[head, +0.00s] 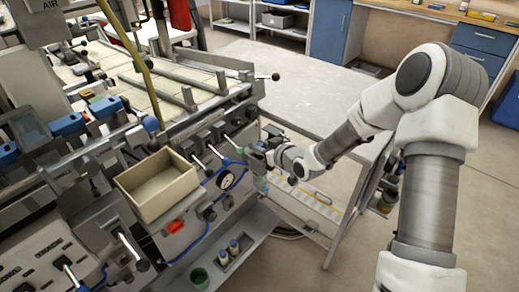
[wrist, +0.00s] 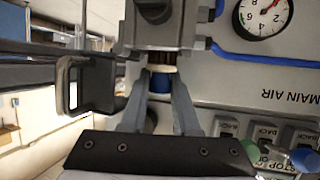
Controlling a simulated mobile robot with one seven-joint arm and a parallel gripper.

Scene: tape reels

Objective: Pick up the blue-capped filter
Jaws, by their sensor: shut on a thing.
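The blue-capped filter (wrist: 159,84) shows in the wrist view as a blue cap with a pale ring, directly under a grey metal block on the machine's front. My gripper (wrist: 161,80) has one finger on each side of it and is shut on it. Whether the filter is still joined to the block cannot be told. In the head view my gripper (head: 262,151) is at the right end of the machine's front panel, and the filter cannot be made out clearly there.
A pressure gauge (wrist: 263,14) and blue hose (wrist: 258,57) are close on the right. A black bracket (wrist: 85,84) stands close on the left. In the head view, an open beige box (head: 157,184) is left of my gripper, and a grey table (head: 305,90) is behind.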

